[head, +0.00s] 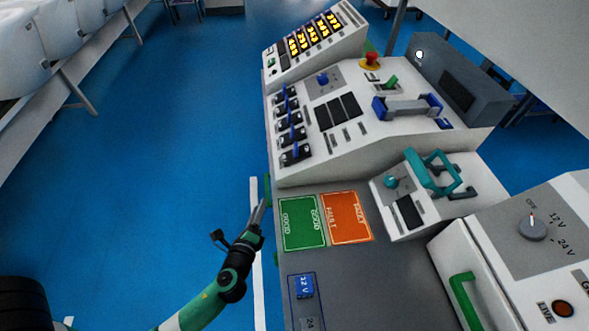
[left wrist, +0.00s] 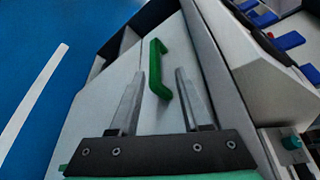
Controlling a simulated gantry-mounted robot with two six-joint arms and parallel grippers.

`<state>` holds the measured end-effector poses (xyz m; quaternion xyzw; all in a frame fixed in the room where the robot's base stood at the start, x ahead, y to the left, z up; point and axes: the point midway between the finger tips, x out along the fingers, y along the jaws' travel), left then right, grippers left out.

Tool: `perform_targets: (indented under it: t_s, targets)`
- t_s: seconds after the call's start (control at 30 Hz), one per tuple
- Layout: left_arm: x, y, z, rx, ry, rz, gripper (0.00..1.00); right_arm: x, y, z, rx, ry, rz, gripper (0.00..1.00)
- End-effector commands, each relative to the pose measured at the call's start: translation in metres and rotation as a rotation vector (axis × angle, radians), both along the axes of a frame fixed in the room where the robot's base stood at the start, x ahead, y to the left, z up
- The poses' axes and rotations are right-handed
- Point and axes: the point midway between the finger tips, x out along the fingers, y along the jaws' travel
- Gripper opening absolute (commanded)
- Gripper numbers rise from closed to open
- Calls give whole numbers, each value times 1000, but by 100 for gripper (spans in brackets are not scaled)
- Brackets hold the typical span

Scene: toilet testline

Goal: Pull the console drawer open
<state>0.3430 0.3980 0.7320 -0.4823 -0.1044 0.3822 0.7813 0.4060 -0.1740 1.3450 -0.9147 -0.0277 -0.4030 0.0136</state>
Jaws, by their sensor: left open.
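The console (head: 360,270) fills the right half of the head view. Its drawer front is hidden there. In the left wrist view, a pale grey front panel (left wrist: 95,105) carries a green bar handle (left wrist: 157,75). My left gripper (head: 261,207) is beside the console's left side in the head view. In the left wrist view, my left gripper (left wrist: 160,70) is open, with the green handle showing between its two fingers. I cannot tell whether the fingers touch it. My right gripper is not in view.
Green and orange marked pads (head: 346,217) lie on the console top near my left gripper. A small blue 12 V block (head: 304,286) lies nearer. Another green handle (head: 466,301) is on the white box at right. Blue floor (head: 170,170) is clear left of the console.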

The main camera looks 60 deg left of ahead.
Motion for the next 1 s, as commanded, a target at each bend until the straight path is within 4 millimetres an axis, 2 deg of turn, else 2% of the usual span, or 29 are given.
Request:
perform_targets:
  t_s: [0.03,0.27,0.7,0.83,1.0]
  targets:
    - [-3,0,-6,7,12,-1,47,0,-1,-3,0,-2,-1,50]
    - [2,5,-6,8,14,1,47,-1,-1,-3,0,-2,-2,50]
    - [62,67,-25,6,9,1,47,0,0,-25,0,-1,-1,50]
    - [73,78,-28,7,11,0,47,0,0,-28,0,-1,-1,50]
    - [77,82,-28,6,11,0,47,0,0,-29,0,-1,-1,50]
